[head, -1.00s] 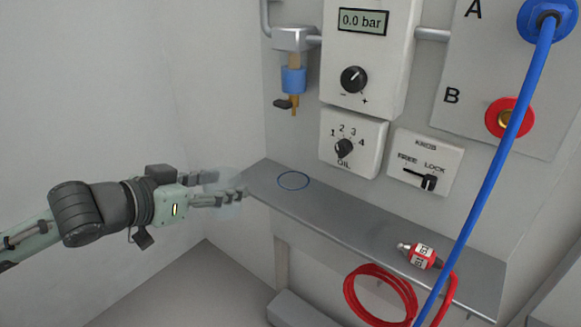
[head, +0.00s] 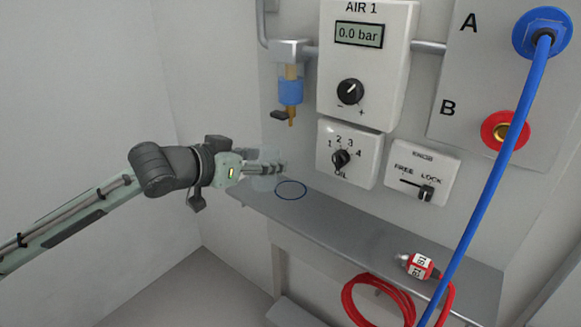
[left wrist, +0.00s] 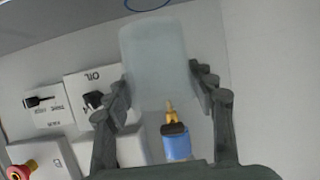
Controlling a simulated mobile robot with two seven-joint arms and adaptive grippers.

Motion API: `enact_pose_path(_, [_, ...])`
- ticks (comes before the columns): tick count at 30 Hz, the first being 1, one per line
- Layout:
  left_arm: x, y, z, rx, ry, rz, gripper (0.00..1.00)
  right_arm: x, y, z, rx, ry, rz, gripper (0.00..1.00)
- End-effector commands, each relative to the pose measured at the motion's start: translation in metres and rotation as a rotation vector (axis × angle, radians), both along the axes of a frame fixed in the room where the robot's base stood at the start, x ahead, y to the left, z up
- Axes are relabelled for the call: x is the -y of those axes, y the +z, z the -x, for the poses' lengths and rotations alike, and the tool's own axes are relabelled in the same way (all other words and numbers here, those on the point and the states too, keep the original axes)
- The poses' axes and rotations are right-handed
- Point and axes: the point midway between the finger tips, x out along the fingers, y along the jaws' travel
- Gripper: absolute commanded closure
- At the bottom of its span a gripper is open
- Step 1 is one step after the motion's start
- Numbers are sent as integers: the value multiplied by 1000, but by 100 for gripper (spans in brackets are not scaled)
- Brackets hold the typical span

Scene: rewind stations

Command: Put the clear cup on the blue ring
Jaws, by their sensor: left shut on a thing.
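The clear cup (left wrist: 157,62) is between the fingers of my left gripper (left wrist: 160,90), which is shut on it. In the head view the cup (head: 266,182) is faint and partly hidden by the fingers of the left gripper (head: 268,168). The blue ring (head: 291,190) lies flat on the left end of the grey shelf (head: 340,232). The cup appears just left of the ring in the head view; how high it is above the shelf I cannot tell. The ring (left wrist: 147,4) also shows at the top edge of the left wrist view. My right gripper is not in view.
A filter with a blue bowl (head: 291,90) and brass drain hangs above the ring. Oil (head: 348,153) and lock (head: 423,172) panels stand behind the shelf. A red-sleeved connector (head: 418,266) lies at the shelf's right. A blue hose (head: 490,190) crosses in front.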

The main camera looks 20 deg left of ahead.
Motion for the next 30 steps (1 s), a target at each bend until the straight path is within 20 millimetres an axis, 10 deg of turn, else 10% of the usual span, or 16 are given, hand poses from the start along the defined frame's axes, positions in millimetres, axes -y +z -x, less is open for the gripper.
enact_pose_path(11, [32,3,-83,4,-2,2,71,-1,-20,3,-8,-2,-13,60])
enact_pose_path(30, [32,-69,-85,2,-2,1,71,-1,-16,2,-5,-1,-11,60])
